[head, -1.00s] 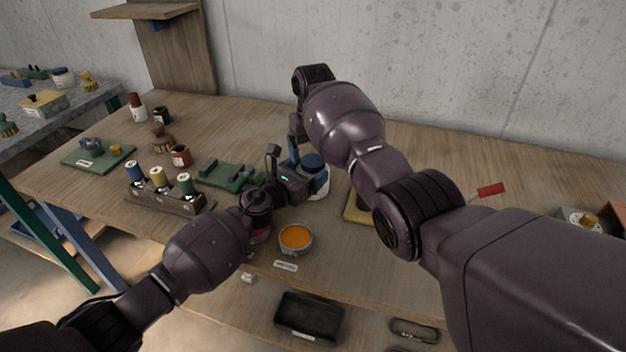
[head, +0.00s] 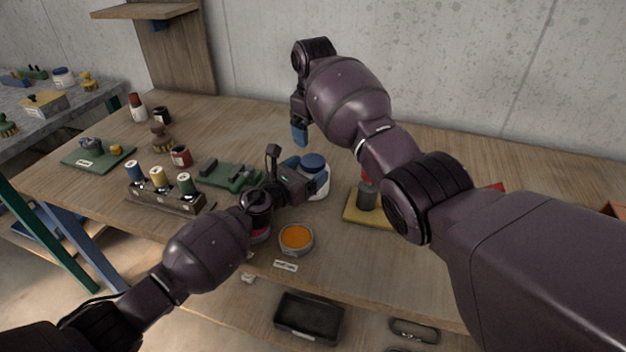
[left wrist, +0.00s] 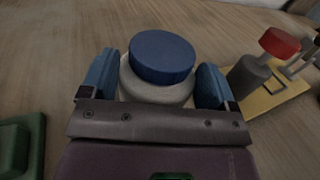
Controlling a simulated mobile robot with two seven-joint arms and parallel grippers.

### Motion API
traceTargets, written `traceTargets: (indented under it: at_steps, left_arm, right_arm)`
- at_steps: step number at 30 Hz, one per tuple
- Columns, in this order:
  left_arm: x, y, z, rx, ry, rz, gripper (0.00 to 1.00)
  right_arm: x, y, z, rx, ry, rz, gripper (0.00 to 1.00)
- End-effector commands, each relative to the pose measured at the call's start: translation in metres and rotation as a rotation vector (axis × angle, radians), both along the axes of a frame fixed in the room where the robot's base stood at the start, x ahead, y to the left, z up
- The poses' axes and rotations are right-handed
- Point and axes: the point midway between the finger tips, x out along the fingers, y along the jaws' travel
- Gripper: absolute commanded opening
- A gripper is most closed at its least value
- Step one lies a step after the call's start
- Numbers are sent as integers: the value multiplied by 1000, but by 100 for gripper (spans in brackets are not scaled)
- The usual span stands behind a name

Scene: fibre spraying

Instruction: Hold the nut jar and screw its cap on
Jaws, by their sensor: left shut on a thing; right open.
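The nut jar (head: 321,186) is a white jar standing on the wooden table in the head view. Its blue cap (head: 313,161) sits on top of it. In the left wrist view the cap (left wrist: 162,57) rests over the white jar (left wrist: 150,91) and looks slightly tilted. My left gripper (head: 305,180) is shut on the jar, with one blue finger on each side of it in the left wrist view (left wrist: 157,85). My right gripper (head: 300,133) is raised above and behind the jar, clear of the cap. Its blue fingertip shows, and little of the gap can be seen.
A tin of orange contents (head: 296,238) stands in front of the jar. A yellow board (head: 362,213) with a grey cylinder (head: 367,194) lies to the right. A green fixture (head: 228,176) and a spool rack (head: 165,201) stand to the left.

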Motion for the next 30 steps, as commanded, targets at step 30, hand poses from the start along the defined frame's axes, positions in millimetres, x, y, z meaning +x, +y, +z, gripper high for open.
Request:
traceTargets:
  at_steps: [30]
  left_arm:
    - [0,0,-1,0,1,0,15]
  right_arm:
    - [-6,4,-5,9,33,449,83]
